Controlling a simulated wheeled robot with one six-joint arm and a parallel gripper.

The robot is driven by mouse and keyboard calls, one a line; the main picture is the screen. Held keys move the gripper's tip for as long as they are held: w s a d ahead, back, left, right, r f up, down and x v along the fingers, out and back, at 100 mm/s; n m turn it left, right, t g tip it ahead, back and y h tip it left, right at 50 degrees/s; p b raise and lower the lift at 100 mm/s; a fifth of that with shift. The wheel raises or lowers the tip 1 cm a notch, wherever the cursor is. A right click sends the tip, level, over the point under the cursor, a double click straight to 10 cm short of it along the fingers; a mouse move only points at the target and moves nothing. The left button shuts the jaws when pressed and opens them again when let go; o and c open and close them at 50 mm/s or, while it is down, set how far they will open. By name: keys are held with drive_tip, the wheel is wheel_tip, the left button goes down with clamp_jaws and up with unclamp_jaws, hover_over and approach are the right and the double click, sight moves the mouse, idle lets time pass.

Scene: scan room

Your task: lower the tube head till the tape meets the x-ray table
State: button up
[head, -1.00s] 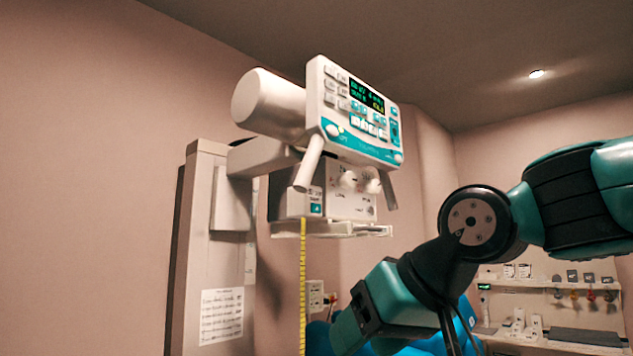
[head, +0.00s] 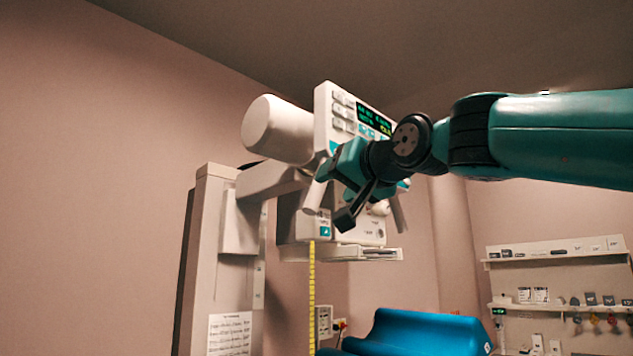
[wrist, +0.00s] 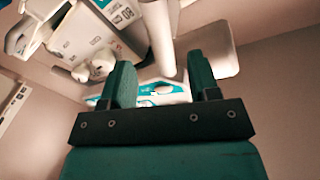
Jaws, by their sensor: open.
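The white tube head (head: 277,130) with its lit control panel (head: 350,110) hangs on an arm from a wall column. Two pale handles slant down from the panel; the left handle (head: 316,187) is beside my gripper (head: 335,185). My gripper is open in front of the panel's lower part and hides some of it. In the wrist view, a pale handle bar (wrist: 158,35) lies ahead, between the lines of my open fingers (wrist: 159,75); contact cannot be told. The yellow tape (head: 311,295) hangs from the head past the lower picture edge, so its end is hidden. A blue padded top (head: 415,335), apparently the x-ray table, shows below right.
The column (head: 215,250) with a paper notice stands left of the tape. A wall socket (head: 324,321) is behind it. Shelves (head: 555,250) with small items are on the right wall. Open air lies between the head and the blue top.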

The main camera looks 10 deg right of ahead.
sight(321, 190)
drive_tip(key=p+x, duration=0.2)
drive_tip(key=x, duration=0.5)
drive_tip(key=shift+w+a+p, duration=0.1)
drive_tip(key=shift+w+p, duration=0.2)
drive_tip(key=shift+p, duration=0.1)
